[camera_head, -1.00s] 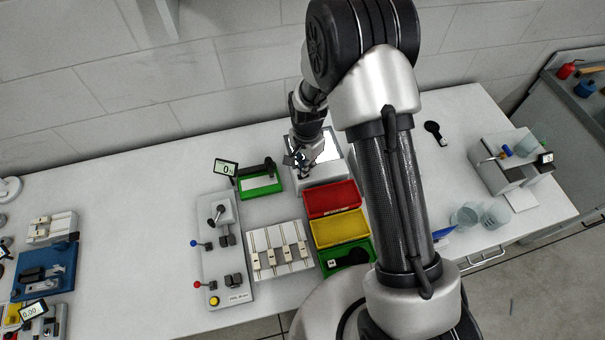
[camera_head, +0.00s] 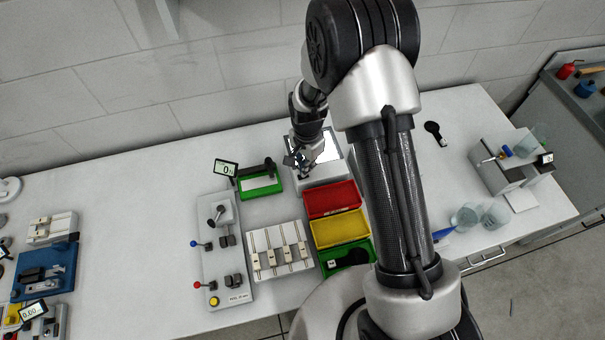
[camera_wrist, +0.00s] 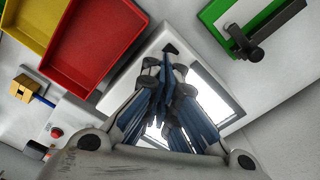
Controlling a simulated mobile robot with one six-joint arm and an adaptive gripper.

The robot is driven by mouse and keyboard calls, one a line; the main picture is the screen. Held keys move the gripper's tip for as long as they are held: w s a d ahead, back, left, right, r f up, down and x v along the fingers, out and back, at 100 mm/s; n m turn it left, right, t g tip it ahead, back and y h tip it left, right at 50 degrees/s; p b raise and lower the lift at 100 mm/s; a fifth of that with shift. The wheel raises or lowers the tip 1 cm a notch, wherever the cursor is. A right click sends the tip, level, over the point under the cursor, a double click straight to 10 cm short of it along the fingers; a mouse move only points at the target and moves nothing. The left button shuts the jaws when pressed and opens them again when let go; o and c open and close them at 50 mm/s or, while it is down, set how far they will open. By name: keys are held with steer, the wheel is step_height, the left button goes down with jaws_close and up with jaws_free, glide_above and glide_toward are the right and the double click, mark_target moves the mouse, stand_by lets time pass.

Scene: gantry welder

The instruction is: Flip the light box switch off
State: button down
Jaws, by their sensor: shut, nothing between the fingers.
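The light box (camera_head: 322,176) is a pale box with a bright white panel (camera_head: 331,148) on top, at the back of the bench. The light box also shows in the wrist view (camera_wrist: 128,82), with the bright panel (camera_wrist: 216,96) partly behind my fingers. A small black part, seemingly the switch (camera_wrist: 171,48), sits on the box's pale border. My gripper (camera_head: 302,175) is over the light box. In the wrist view, my gripper (camera_wrist: 166,58) is shut and empty, its tips close to the black part. I cannot tell whether they touch.
Red (camera_head: 332,199) and yellow (camera_head: 339,228) bins stand in front of the light box. A green tray (camera_head: 260,186) with a black-handled tool lies left of it. A grey switch panel (camera_head: 224,270) and a slotted white block (camera_head: 279,250) are further front left. The bench between the back items and wall is clear.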

steer(key=shift+f+b, duration=0.85)
steer(key=shift+f, duration=0.3)
stand_by(0.4)
steer(key=shift+r, duration=0.1)
steer(key=shift+r+p, duration=2.1)
steer(key=shift+r, duration=1.4)
steer(key=shift+s+f, duration=0.1)
